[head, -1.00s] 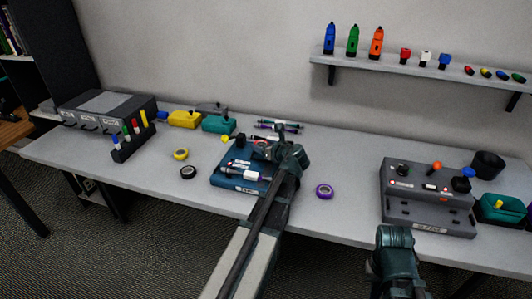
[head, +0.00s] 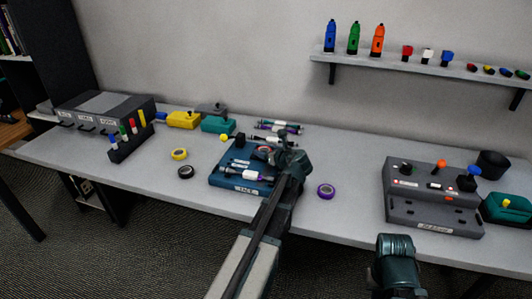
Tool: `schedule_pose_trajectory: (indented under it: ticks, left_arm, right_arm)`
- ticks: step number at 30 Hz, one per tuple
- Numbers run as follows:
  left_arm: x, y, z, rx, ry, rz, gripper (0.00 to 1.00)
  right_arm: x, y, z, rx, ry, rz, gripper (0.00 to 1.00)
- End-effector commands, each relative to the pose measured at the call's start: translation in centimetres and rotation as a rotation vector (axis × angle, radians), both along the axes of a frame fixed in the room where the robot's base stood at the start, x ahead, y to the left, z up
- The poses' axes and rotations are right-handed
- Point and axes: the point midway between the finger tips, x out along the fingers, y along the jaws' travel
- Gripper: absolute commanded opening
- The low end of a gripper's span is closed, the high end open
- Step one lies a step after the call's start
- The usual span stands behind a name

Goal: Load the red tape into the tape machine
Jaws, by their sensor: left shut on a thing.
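The tape machine (head: 232,181), a dark blue block with a pale front label, sits on the desk left of the middle. A white and purple roller lies across its front part. My left gripper (head: 268,151) is over the back right of the machine, its jaws partly hidden by its own wrist. It is shut on the red tape (head: 263,149), of which only a small reddish part shows. I cannot tell whether the tape touches the machine. Of my right arm only a dark link shows at the lower right; its gripper is not visible.
Black tape (head: 186,172) and yellow tape (head: 179,154) lie left of the machine, purple tape (head: 326,191) to its right. Spare rollers (head: 278,127) lie behind. A grey machine (head: 432,213) stands at right.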

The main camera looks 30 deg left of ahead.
Motion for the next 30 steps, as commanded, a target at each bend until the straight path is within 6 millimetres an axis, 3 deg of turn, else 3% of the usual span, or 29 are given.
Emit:
schedule_pose_trajectory:
  ticks: [2,3,4,15,30]
  left_arm:
    - [0.0,0.0,-0.4,0.000,0.000,0.000,0.12]
    - [0.0,0.0,-0.2,0.000,0.000,0.000,0.73]
    - [0.0,0.0,-0.2,0.000,0.000,0.000,0.78]
    - [0.0,0.0,0.4,0.000,0.000,0.000,0.78]
    - [-4.7,-7.4,4.0,0.000,0.000,-0.002,0.78]
  right_arm:
    - [0.0,0.0,-0.4,0.000,0.000,0.000,0.00]
    - [0.0,0.0,-0.2,0.000,0.000,0.000,0.00]
    - [0.0,0.0,-0.2,0.000,0.000,0.000,0.00]
    - [0.0,0.0,0.4,0.000,0.000,0.000,0.00]
    - [0.0,0.0,4.0,0.000,0.000,-0.001,0.00]
